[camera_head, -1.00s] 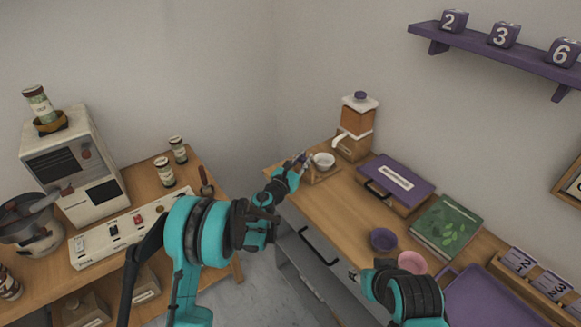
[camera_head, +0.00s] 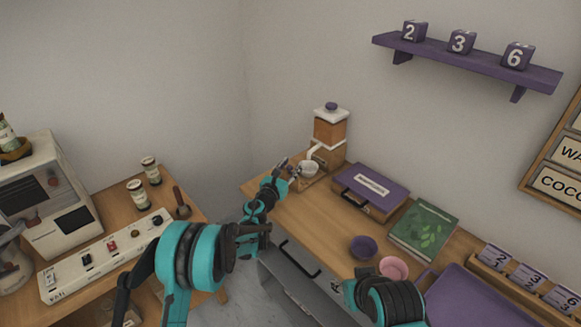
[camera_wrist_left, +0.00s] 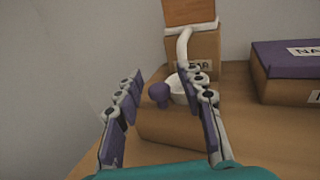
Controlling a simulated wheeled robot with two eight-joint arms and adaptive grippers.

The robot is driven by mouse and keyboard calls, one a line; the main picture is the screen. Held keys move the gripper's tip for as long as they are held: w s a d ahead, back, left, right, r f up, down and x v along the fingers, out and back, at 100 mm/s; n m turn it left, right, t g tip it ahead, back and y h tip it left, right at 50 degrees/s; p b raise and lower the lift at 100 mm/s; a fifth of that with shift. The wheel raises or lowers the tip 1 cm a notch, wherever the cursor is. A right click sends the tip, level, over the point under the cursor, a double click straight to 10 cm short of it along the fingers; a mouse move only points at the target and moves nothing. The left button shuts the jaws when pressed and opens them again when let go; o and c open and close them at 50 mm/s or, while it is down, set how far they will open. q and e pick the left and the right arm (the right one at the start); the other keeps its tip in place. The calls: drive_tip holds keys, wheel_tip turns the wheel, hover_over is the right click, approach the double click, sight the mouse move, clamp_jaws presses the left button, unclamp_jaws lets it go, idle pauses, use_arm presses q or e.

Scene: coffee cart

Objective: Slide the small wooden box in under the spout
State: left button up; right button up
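The small wooden box (camera_head: 314,184) stands on the counter with a white bowl (camera_head: 309,168) on it. It also shows in the left wrist view (camera_wrist_left: 172,130), with a purple knob (camera_wrist_left: 158,94). The dispenser (camera_head: 330,132) behind has a curved white spout (camera_wrist_left: 183,46). The spout comes down close to the bowl; the exact depth between them is hard to tell. My left gripper (camera_head: 288,168) is at the box, fingers spread on both sides of it. The right finger partly hides the bowl in the wrist view. My right gripper (camera_head: 338,284) is small at the counter front.
A purple-lidded box (camera_head: 371,190) stands right of the dispenser, then a green book (camera_head: 424,228). A purple bowl (camera_head: 363,248), a pink bowl (camera_head: 394,268) and a purple tray (camera_head: 470,300) lie nearer. The counter in front of the purple-lidded box is clear.

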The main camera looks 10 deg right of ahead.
use_arm(q)
drive_tip(key=v, duration=1.2)
drive_tip(key=s+a+r+n+t+y, duration=0.2)
drive_tip(key=a+r+n+y, duration=0.5)
drive_tip(key=a+r+n, duration=0.7)
drive_tip(key=s+a+n+g+y, duration=0.2)
drive_tip(key=s+a+n+y, duration=0.2)
drive_tip(key=s+a+n, duration=0.7)
drive_tip(key=s+d+f+n+g+h, duration=0.1)
drive_tip(key=s+f+n+g, duration=0.3)
drive_tip(key=s, duration=0.7)
drive_tip(key=s+d+f+n+g, duration=0.3)
drive_tip(key=s+f+n, duration=0.5)
drive_tip(key=s+n, duration=0.4)
drive_tip(key=shift+s+n+g+h, duration=0.2)
drive_tip(key=shift+n+g+h, duration=0.2)
drive_tip(key=shift+n+g, duration=0.25)
